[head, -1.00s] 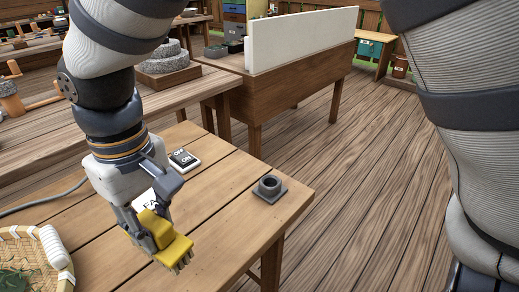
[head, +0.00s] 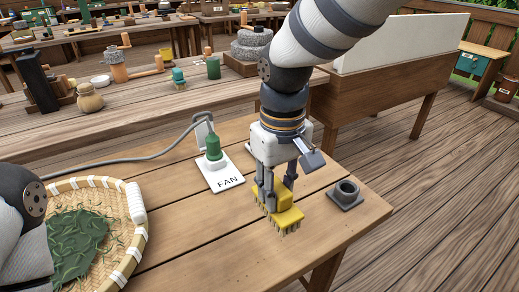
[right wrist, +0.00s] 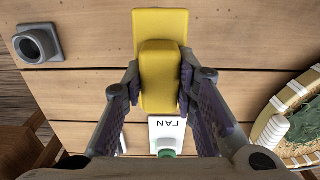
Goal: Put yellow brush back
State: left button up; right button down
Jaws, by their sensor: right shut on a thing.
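My right gripper (head: 274,198) is shut on the yellow brush (head: 289,216), over the near part of the wooden table. The brush's bristles point down; I cannot tell whether they touch the tabletop. In the right wrist view, the brush (right wrist: 160,75) sits between the two fingers of my right gripper (right wrist: 160,84). A dark grey square holder with a round opening (head: 346,194) stands to the right of the brush, apart from it. The holder (right wrist: 37,43) is at the upper left of the wrist view. My left gripper is out of view.
A white FAN plate (head: 226,184) with a green plug and grey cable lies left of my right gripper. A woven basket (head: 135,238) of green leaves is at the left. The table (head: 190,260) is bare in front. Other workbenches stand behind.

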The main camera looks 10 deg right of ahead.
jog(key=w+f, duration=0.1)
jog(key=f, duration=0.1)
jog(key=w+d+f, duration=0.1)
jog(key=f, duration=0.2)
jog(key=w+d+f, duration=0.1)
jog(key=f, duration=0.1)
jog(key=shift+w+d+f+b, duration=0.1)
jog(key=shift+f+b, duration=0.2)
jog(key=shift+f, duration=0.1)
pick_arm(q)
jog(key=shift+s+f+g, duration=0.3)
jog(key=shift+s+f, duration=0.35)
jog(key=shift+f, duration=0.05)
pick_arm(e)
jog(key=shift+f, duration=0.3)
jog(key=c, duration=1.3)
grip_release()
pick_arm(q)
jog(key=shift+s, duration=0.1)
